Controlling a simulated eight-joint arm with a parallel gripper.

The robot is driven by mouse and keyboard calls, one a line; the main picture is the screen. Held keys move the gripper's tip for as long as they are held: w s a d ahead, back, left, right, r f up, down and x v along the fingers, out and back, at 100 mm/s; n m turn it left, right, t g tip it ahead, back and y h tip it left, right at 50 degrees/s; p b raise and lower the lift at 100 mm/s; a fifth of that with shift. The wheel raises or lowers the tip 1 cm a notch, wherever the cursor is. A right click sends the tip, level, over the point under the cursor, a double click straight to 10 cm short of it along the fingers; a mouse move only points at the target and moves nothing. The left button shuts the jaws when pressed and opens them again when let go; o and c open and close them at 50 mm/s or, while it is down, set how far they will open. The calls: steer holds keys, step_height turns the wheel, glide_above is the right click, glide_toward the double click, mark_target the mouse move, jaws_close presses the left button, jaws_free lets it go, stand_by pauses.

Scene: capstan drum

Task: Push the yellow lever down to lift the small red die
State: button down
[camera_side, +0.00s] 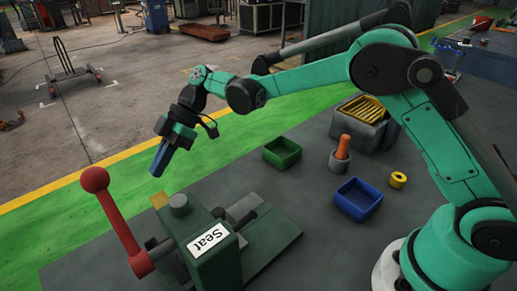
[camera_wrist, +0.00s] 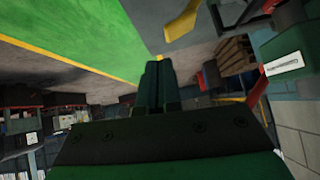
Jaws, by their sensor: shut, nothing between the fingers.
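My gripper (camera_side: 158,162) is shut and empty, its blue fingers pointing down in the air above and behind the green machine (camera_side: 205,262). In the wrist view its dark fingers (camera_wrist: 158,82) are together. A small yellow piece (camera_side: 160,201) shows at the machine's back left, below the fingertips and apart from them. A yellow bar (camera_wrist: 183,20) shows beyond the fingers in the wrist view; I cannot tell whether either is the yellow lever. I cannot make out the small red die in either view.
A red lever with a ball top (camera_side: 95,180) rises at the machine's left. A white "Seat" label (camera_side: 208,240) is on its front. A green bin (camera_side: 282,153), blue bin (camera_side: 357,200), grey mortar with orange pestle (camera_side: 340,160) and yellow ring (camera_side: 398,180) stand to the right.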

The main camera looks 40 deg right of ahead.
steer(key=v, duration=0.8)
steer(key=shift+s, duration=0.2)
steer(key=shift+d+r, duration=0.15)
steer(key=shift+r, duration=0.05)
steer(key=s+d+f+m+t+h, duration=0.1)
steer(key=s+d+m+t+h, duration=0.7)
steer(key=s+d+m, duration=0.5)
steer(key=s+m+h, duration=0.1)
steer(key=s+m, duration=0.2)
steer(key=m, duration=0.1)
steer(key=shift+d+f+m, duration=0.15)
steer(key=shift+f+m, duration=0.05)
steer(key=shift+m, duration=0.1)
steer(key=shift+r, duration=0.1)
